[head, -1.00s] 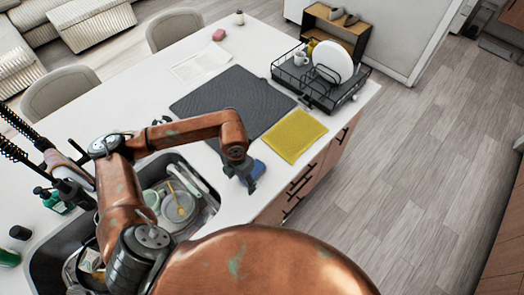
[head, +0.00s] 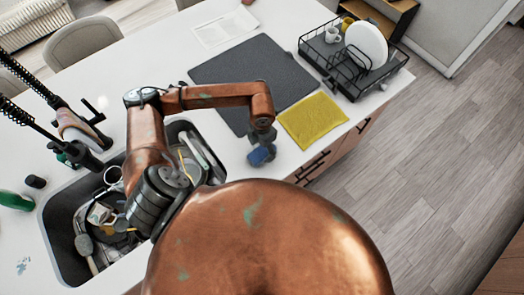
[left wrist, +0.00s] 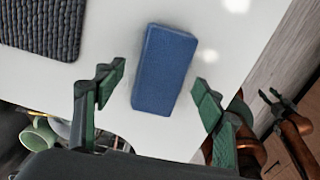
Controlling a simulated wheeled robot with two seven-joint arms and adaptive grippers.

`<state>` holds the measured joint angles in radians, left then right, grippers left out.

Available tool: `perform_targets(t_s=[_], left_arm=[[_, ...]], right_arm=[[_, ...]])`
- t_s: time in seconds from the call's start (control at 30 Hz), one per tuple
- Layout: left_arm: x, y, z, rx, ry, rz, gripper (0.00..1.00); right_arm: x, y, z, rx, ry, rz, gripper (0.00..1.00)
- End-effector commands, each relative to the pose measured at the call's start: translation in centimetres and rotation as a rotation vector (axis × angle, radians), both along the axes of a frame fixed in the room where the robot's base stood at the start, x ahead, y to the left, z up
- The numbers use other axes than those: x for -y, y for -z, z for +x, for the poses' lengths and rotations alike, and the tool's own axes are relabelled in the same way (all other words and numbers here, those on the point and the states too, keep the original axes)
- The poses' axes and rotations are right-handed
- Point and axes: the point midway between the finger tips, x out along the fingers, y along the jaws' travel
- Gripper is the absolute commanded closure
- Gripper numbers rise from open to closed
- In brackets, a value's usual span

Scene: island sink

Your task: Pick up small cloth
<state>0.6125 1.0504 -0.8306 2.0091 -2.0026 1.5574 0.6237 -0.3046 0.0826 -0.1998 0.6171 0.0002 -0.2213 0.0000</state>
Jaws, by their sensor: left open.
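A small blue block-like cloth or sponge (left wrist: 165,70) lies on the white counter near its front edge. It also shows in the head view (head: 261,155), partly covered by my gripper. My left gripper (left wrist: 155,83) is open, with one green-padded finger on each side of the blue item; I see gaps between fingers and item. In the head view the left gripper (head: 262,139) points down at it. A flat yellow cloth (head: 312,120) lies on the counter to the right. My right gripper (left wrist: 286,100) shows at the right of the wrist view, its fingers apart and empty.
A dark grey mat (head: 252,75) lies behind the blue item. A black dish rack (head: 345,75) with a white plate stands at the back right. The sink (head: 62,232) with dishes is on the left, beside black taps. The counter edge is close by.

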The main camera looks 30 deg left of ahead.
Motion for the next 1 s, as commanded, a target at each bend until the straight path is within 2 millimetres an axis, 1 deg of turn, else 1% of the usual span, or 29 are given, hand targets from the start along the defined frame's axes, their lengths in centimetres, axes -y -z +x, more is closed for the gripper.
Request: perform_targets(t_s=[0.03,0.1,0.2,0.43,1.0], left_arm=[[0.0,0.6,-0.1,-0.002,-0.001,0.0,0.36],[0.0,1.4,0.0,-0.001,-0.002,-0.001,0.36],[0.0,2.1,0.0,-0.001,-0.001,0.0,0.36],[0.0,2.3,0.0,0.0,0.0,0.0,0.36],[0.0,2.2,0.0,0.0,0.0,0.001,0.75]], right_arm=[[0.0,-0.4,0.2,0.003,0.0,0.0,0.6],[0.0,-0.5,0.5,0.007,-0.001,0.001,0.6],[-0.1,-0.5,0.7,0.01,-0.001,0.001,0.6],[-0.3,-0.5,0.9,0.012,-0.002,0.003,0.6],[-0.5,-0.4,0.8,0.01,-0.001,0.005,0.6]])
